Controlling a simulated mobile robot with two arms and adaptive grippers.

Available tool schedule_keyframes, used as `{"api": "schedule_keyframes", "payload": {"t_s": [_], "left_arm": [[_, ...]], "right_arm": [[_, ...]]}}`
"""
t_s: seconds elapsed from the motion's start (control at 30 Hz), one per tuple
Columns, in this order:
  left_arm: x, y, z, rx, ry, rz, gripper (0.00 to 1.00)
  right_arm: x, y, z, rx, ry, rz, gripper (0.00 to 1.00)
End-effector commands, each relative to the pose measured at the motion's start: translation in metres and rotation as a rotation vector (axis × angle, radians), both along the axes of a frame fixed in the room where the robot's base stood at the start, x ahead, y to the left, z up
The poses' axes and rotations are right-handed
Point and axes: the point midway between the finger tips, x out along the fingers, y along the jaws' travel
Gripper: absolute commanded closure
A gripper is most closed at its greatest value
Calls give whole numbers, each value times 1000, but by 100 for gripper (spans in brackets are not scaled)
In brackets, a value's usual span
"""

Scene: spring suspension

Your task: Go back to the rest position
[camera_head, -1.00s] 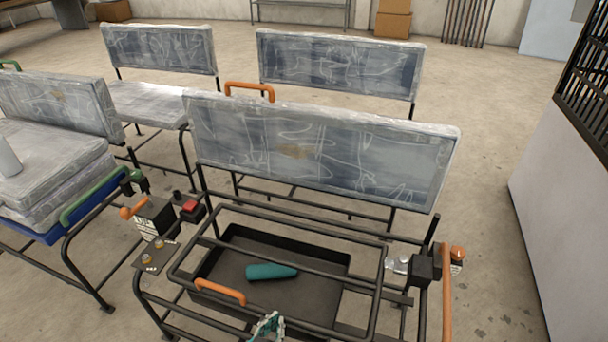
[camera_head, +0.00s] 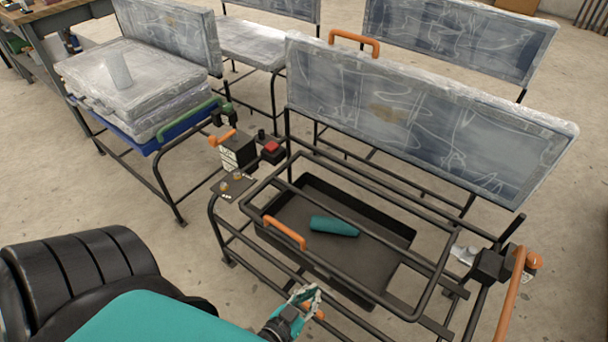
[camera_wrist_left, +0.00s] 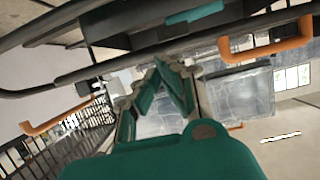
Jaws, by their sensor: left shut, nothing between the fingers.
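My left gripper (camera_head: 312,296) shows at the bottom of the head view, at the near side of the black tubular frame of a seat (camera_head: 350,202). It is shut and empty. In the left wrist view its teal and grey fingers (camera_wrist_left: 165,70) come together, with the frame's bars above them. My teal and black arm fills the lower left of the head view. My right gripper is not in view.
The frame has an orange handle (camera_head: 285,233). A teal cylinder (camera_head: 334,227) lies in the black tray (camera_head: 390,262) inside it. Wrapped seat backs (camera_head: 410,115) stand behind. Stacked wrapped cushions (camera_head: 140,80) are at upper left. Bare floor (camera_head: 110,205) lies at left.

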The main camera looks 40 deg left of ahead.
Motion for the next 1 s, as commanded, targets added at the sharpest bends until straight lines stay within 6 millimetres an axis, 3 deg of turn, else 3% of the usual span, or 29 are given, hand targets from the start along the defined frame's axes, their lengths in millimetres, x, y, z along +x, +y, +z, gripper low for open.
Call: {"api": "schedule_keyframes", "payload": {"t_s": [0.1,0.23,0.63,0.83,1.0], "left_arm": [[-20,0,9,0,-3,0,100],[-32,0,14,0,-8,0,100],[-30,4,14,10,30,10,100],[-13,17,-4,41,274,38,100],[-19,15,-17,60,532,9,100]], "right_arm": [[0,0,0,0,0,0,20],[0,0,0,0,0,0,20],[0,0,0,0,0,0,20],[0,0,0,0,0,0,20],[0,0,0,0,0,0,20]]}}
